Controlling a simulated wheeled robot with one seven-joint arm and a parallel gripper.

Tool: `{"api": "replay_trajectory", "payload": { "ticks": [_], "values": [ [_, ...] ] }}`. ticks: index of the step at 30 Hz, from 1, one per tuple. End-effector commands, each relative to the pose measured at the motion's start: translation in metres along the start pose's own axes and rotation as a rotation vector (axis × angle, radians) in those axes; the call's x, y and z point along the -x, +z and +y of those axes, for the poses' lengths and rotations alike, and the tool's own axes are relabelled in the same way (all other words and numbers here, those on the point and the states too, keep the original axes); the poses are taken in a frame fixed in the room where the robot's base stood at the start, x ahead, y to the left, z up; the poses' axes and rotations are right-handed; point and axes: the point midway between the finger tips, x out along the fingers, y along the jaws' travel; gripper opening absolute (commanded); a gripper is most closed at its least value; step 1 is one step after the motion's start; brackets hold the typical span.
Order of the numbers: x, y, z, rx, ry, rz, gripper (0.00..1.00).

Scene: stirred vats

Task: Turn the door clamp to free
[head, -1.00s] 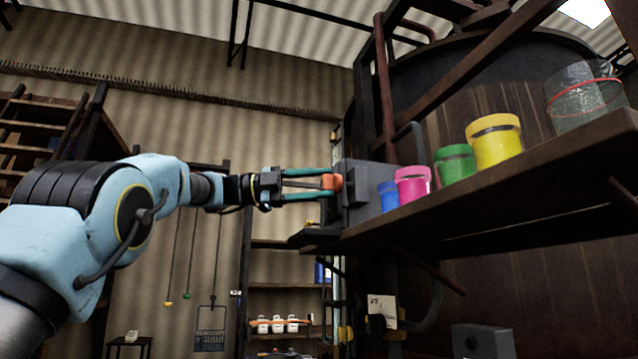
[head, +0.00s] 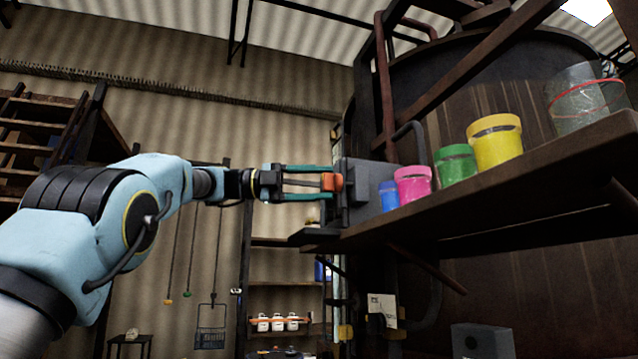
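The door clamp appears as an orange knob (head: 331,182) on the left side of a grey metal box (head: 364,184). The box stands at the left end of a dark wooden shelf. My gripper (head: 326,183) reaches in from the left, level with the knob. Its two green fingers lie above and below the knob, with the knob at their tips. A gap shows between the fingers behind the knob. Whether both fingertips press on the knob is too small to tell. The far side of the knob and the box's door face are hidden.
The shelf (head: 520,168) holds blue (head: 389,196), pink (head: 413,186), green (head: 455,166) and yellow (head: 495,143) pots and a clear container (head: 585,98). A large wooden vat (head: 540,265) stands behind. A red pipe (head: 384,90) rises behind the box. Open room lies left of the box, around my arm.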

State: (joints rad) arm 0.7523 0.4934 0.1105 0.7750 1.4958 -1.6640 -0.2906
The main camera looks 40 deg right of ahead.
Motion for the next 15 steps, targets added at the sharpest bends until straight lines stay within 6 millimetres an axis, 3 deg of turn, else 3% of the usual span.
{"api": "replay_trajectory", "payload": {
  "ticks": [6, 15],
  "values": [
    [0.0000, 0.0002, -0.0005, 0.001, -0.002, -0.001, 0.82],
    [0.0046, 0.0006, -0.0004, 0.000, -0.002, -0.003, 0.82]
  ]
}}
